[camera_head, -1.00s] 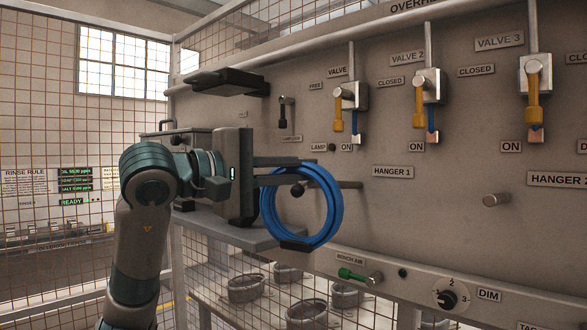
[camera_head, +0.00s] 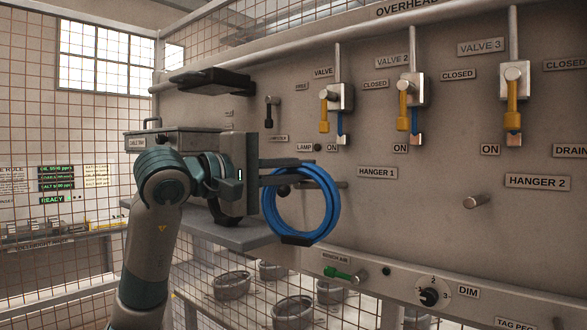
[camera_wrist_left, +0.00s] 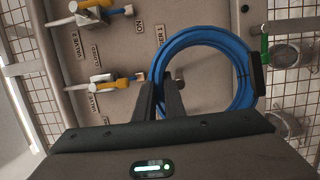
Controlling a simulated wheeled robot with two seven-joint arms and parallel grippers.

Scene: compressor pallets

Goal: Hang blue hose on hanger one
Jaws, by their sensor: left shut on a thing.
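The blue hose (camera_head: 331,222) is a round coil with a dark band at its bottom, hanging upright in front of the panel. My left gripper (camera_head: 303,172) is shut on the coil's upper part. In the left wrist view the fingers (camera_wrist_left: 162,98) meet the hose (camera_wrist_left: 240,60) at the loop's near left side. The HANGER 1 label (camera_head: 377,173) is on the panel just right of the coil. A dark round knob (camera_head: 283,190) shows inside the loop. My right gripper is out of view.
The HANGER 2 peg (camera_head: 477,201) is bare at the right. Yellow-handled valves (camera_head: 404,112) line the panel above. A grey shelf (camera_head: 222,237) is below my gripper. A green bench-air handle (camera_head: 338,273) and dim knob (camera_head: 430,297) sit on the lower rail.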

